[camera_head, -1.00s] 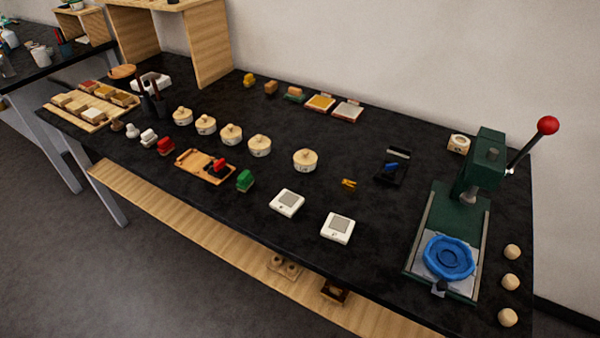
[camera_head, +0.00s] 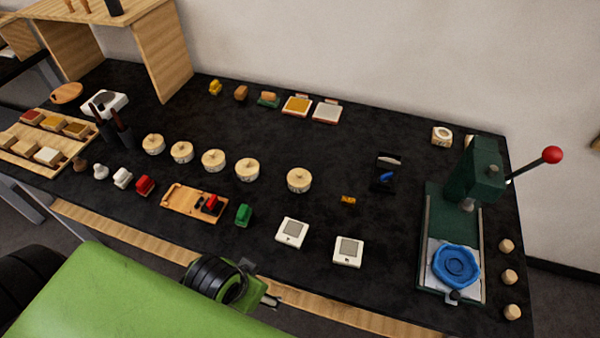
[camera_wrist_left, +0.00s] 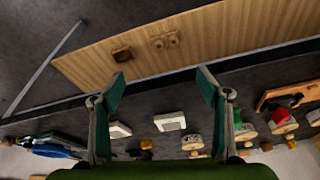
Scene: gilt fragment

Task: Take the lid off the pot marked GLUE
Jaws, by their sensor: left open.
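Several round cream pots with knobbed wooden lids stand in a row on the black bench, such as the leftmost pot (camera_head: 153,144), the second (camera_head: 182,152), the third (camera_head: 213,161), the fourth (camera_head: 247,169) and a separate rightmost pot (camera_head: 299,180). All have lids on. Their markings are too small to read, so I cannot tell which says GLUE. My left gripper (camera_head: 271,299) is at the bench's front edge, apart from the pots. In the left wrist view the left gripper (camera_wrist_left: 161,84) is open and empty, with pots (camera_wrist_left: 192,142) beyond it. My right gripper is out of view.
Two white square devices (camera_head: 292,232) (camera_head: 347,251) lie near the front edge. A wooden tray (camera_head: 194,202) and a green block (camera_head: 243,215) lie before the pots. A green press (camera_head: 470,190) stands right.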

